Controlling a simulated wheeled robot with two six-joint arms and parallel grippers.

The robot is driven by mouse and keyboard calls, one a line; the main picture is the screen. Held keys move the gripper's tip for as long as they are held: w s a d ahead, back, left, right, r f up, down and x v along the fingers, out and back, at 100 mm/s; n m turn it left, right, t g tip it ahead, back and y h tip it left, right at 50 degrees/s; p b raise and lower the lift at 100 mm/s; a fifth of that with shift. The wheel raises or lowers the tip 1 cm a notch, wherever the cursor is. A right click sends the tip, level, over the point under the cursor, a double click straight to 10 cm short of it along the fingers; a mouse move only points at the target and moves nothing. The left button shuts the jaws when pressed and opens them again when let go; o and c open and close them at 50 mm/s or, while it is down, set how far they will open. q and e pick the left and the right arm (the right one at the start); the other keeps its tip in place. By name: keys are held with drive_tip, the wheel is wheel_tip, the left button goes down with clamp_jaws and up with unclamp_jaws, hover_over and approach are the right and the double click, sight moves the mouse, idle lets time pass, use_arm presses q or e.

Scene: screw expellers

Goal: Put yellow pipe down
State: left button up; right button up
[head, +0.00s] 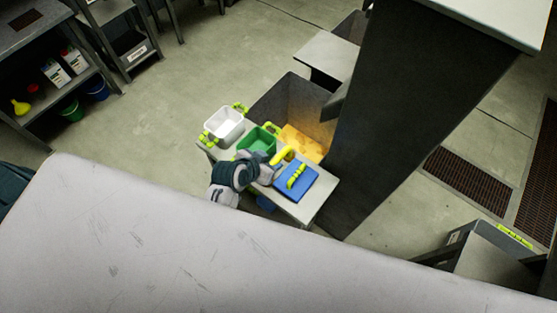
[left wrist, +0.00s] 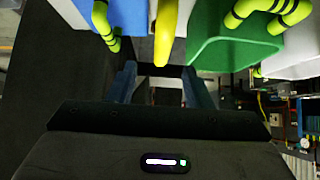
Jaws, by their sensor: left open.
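The yellow pipe (head: 284,153) is at the small grey table, between the green container (head: 257,141) and the blue tray (head: 298,184) in the head view. In the left wrist view the pipe (left wrist: 165,32) hangs into the top of the picture, its end near the gap between the fingers. My left gripper (head: 270,168) is over the table beside the pipe. Its two fingers (left wrist: 160,88) stand apart in the left wrist view, with no contact on the pipe visible. Whether the pipe rests on something is unclear. My right gripper is not in view.
A white container (head: 224,125) with yellow-green handles stands at the table's left end. A yellow-green handle (head: 297,174) lies across the blue tray. A dark bin (head: 285,104) stands behind the table. A tall dark column (head: 400,110) rises at right.

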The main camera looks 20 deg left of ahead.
sight(277, 158)
use_arm(q)
drive_tip(key=x, duration=0.3)
drive_tip(key=shift+w+f+p, duration=0.25)
drive_tip(key=shift+f+p, duration=0.05)
drive_tip(key=shift+w+d+f+p, duration=0.2)
drive_tip(key=shift+w+f+p, duration=0.1)
drive_tip(key=shift+w+p, duration=0.1)
drive_tip(key=p+x, duration=0.1)
drive_tip(key=x, duration=0.2)
drive_tip(key=shift+w+f, duration=0.35)
drive_tip(key=shift+f, duration=0.1)
drive_tip(key=shift+d, duration=0.1)
drive_tip(key=shift+c, duration=0.4)
clamp_jaws()
